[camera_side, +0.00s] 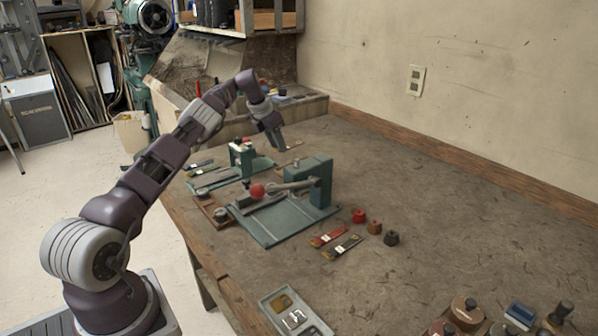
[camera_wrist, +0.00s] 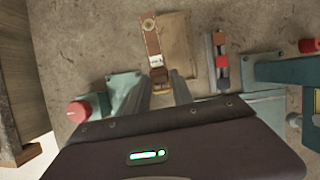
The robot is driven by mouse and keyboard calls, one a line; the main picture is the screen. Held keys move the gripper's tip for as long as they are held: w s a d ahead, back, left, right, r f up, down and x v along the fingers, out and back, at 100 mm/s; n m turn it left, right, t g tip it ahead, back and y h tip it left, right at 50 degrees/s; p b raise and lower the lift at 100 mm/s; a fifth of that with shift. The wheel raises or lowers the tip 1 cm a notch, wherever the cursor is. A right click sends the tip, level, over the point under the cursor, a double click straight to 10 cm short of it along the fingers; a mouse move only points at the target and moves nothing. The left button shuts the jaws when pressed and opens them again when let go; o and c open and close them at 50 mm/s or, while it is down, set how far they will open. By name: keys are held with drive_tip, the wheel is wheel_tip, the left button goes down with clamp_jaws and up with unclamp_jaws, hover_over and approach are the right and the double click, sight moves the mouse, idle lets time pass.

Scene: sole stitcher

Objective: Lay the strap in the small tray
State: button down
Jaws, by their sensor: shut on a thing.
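In the side view, my gripper (camera_side: 277,146) is over the far part of the workbench, behind the green machines. In the wrist view, my gripper (camera_wrist: 160,95) is shut on one end of a brown strap (camera_wrist: 152,40) with a round metal fitting and a white label. The strap extends away from the fingers, beside a flat tan piece (camera_wrist: 178,45). I cannot tell whether it touches the bench. A small shallow brown tray (camera_side: 208,209) lies by the near machine's left edge. A grey tray (camera_side: 270,303) with metal parts lies at the front. I cannot tell which is the task's tray.
A green press (camera_side: 310,190) with a red knob stands mid-bench, and a smaller green machine (camera_side: 240,157) behind it. Red and black straps (camera_side: 335,243) and several small pots (camera_side: 374,227) lie to the right. The right middle of the bench is clear.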

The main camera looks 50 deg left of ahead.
drive_tip(key=shift+m, duration=0.4)
drive_tip(key=shift+w+d+f, duration=0.5)
drive_tip(key=shift+d+f, duration=0.15)
drive_tip(key=shift+f, duration=0.1)
drive_tip(key=shift+w+d+f, duration=0.5)
drive_tip(key=shift+d+f, duration=0.15)
drive_tip(key=shift+f, duration=0.1)
wheel_tip(320, 180, down, 5)
drive_tip(key=shift+f, duration=0.1)
drive_tip(key=c, duration=1.1)
unclamp_jaws()
